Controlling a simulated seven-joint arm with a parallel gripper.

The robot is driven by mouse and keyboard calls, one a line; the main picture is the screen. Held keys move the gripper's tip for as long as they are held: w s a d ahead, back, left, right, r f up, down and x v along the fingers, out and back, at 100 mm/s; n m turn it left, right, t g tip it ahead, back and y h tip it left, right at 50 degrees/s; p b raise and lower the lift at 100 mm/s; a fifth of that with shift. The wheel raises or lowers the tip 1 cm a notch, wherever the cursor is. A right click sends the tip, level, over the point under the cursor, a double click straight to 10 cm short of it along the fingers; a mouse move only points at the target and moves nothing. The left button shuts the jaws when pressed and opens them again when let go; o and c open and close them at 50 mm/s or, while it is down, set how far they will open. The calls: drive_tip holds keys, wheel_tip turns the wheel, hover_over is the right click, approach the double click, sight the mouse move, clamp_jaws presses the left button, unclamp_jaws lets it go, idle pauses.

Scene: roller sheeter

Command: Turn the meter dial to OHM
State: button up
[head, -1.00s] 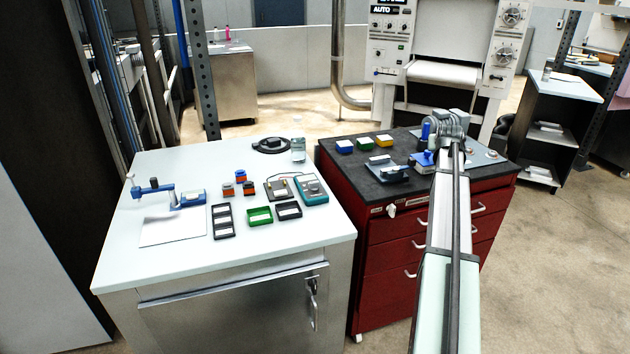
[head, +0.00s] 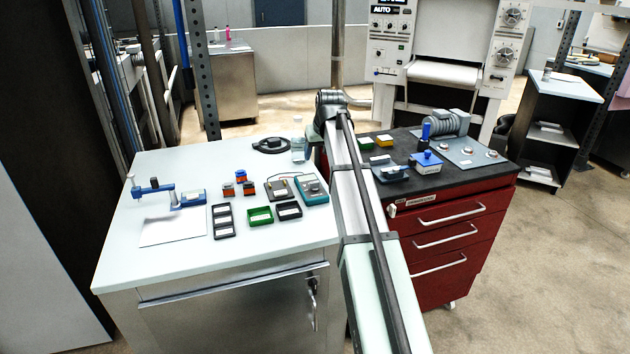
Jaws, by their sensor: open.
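The meter (head: 312,190) is a small teal box with a grey face. It lies near the right edge of the white-topped table, beside a small board with thin wires (head: 279,189). Its dial and markings are too small to read. My arm rises from the lower right to a grey joint between the two benches, just right of the meter. My gripper does not show, and nothing of mine visibly touches the meter.
The white table (head: 150,260) also holds a blue clamp device (head: 170,192), orange blocks (head: 238,180), trays (head: 260,216) and a clear bottle (head: 298,150). The red drawer cabinet (head: 450,240) stands at right with devices on its black top.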

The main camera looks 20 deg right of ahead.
sight(315, 182)
drive_tip(key=x, duration=0.4)
drive_tip(key=s+x, duration=0.1)
drive_tip(key=x, duration=0.8)
drive_tip(key=shift+s+f, duration=0.1)
drive_tip(key=shift+f, duration=0.45)
drive_tip(key=shift+c, duration=0.3)
drive_tip(key=shift+g, duration=0.3)
drive_tip(key=c, duration=1)
